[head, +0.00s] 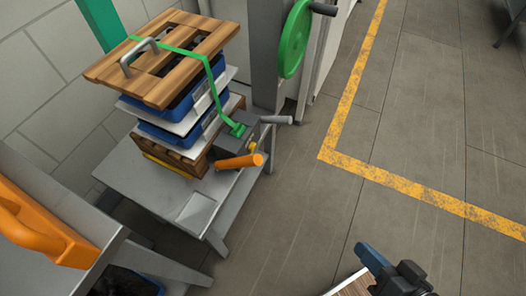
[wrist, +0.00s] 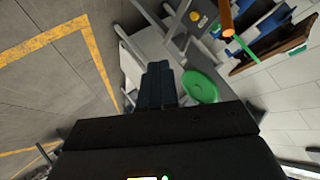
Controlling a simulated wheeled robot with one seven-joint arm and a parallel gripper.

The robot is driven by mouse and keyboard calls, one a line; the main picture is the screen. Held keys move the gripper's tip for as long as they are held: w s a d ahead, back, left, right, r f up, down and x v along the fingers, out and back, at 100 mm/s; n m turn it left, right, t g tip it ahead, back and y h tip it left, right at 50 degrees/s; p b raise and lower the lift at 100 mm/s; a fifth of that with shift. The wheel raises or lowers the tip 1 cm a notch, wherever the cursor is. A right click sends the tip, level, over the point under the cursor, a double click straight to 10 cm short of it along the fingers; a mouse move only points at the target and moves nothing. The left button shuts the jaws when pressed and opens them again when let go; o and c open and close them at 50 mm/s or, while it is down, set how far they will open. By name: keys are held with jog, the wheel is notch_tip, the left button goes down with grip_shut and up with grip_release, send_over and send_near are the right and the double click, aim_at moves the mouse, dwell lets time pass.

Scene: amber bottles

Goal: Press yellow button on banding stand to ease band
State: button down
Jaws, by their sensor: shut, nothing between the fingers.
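The banding stand (head: 160,200) is a grey metal table at the left of the head view, with a strapped stack on it. A green band (head: 214,85) runs over the stack down to a grey tensioner with an orange handle (head: 238,161) and a grey lever. The small yellow button (head: 253,147) shows beside the orange handle, partly hidden. In the wrist view the yellow button (wrist: 195,16) is at the top, left of the orange handle (wrist: 227,15). My gripper (head: 370,256) is at the lower right, well apart from the stand. Its blue fingers (wrist: 158,78) are together and empty.
A green wheel (head: 295,38) with a dark crank is on a grey post behind the stand. An orange handle (head: 45,225) on a grey unit is at the lower left. Open floor with a yellow line (head: 345,110) lies right of the stand.

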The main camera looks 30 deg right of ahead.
aim_at(254, 146)
jog(key=w+f+m+g+y+b, duration=0.1)
jog(key=w+f+m+y+b, duration=0.15)
jog(key=w+f+m, duration=0.5)
jog(key=w+f+m+g+y+b, duration=0.1)
jog(key=w+f+m+y, duration=0.3)
jog(key=f, duration=0.6)
jog(key=w+d+r+m+t+y, duration=0.1)
jog(key=w+r+m, duration=0.1)
jog(key=w, duration=0.3)
jog(key=w+d+r+m+t+y+b, duration=0.1)
jog(key=w+d+m+t+y, duration=0.1)
jog(key=w+m, duration=0.2)
jog(key=w+d+r+m+t+y+b, duration=0.1)
jog(key=w+d+r+m, duration=0.1)
jog(key=w, duration=0.3)
jog(key=shift+w+d+r+m+t+y, duration=0.15)
jog(key=shift+w+r+m+t+y, duration=0.2)
jog(key=shift+w+m, duration=0.1)
jog(key=b+x, duration=0.1)
jog(key=x, duration=1.3)
